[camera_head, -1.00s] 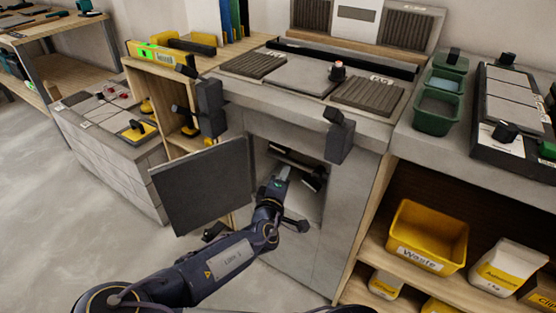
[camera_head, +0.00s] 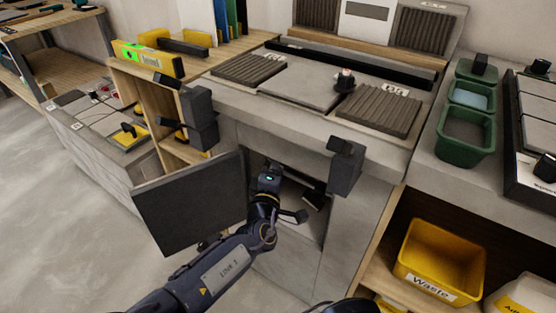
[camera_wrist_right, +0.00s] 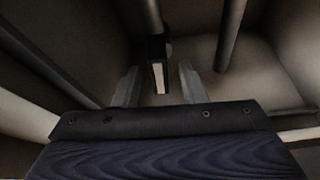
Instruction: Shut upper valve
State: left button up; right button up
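In the right wrist view, a dark valve handle with a pale end face (camera_wrist_right: 158,78) hangs below a vertical pipe (camera_wrist_right: 153,16). The two grey fingers of my right gripper (camera_wrist_right: 158,87) stand apart, one on each side of the handle, with gaps visible. I cannot tell whether this is the upper valve. In the head view my right arm reaches into the open cabinet (camera_head: 318,236); its fingers are hidden there. The grey cabinet door (camera_head: 190,203) stands swung open to the left. My left gripper is not in view.
Inside the cabinet, a second pipe (camera_wrist_right: 230,35) runs right of the handle, near the walls. Dark boxes flank the opening, at left (camera_head: 200,118) and right (camera_head: 345,168). The worktop with tiles (camera_head: 300,82) lies above. A yellow waste bin (camera_head: 435,258) stands on the right shelf.

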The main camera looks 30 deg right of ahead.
grip_shut()
jog(key=shift+f+m+h+b, duration=0.15)
jog(key=shift+m+h+b, duration=0.6)
jog(key=shift+m+b, duration=1.15)
jog(key=shift+f+m+h+b, duration=0.1)
jog(key=shift+m+h+b, duration=0.65)
jog(key=shift+m+b, duration=1.15)
grip_release()
jog(key=shift+a, duration=0.1)
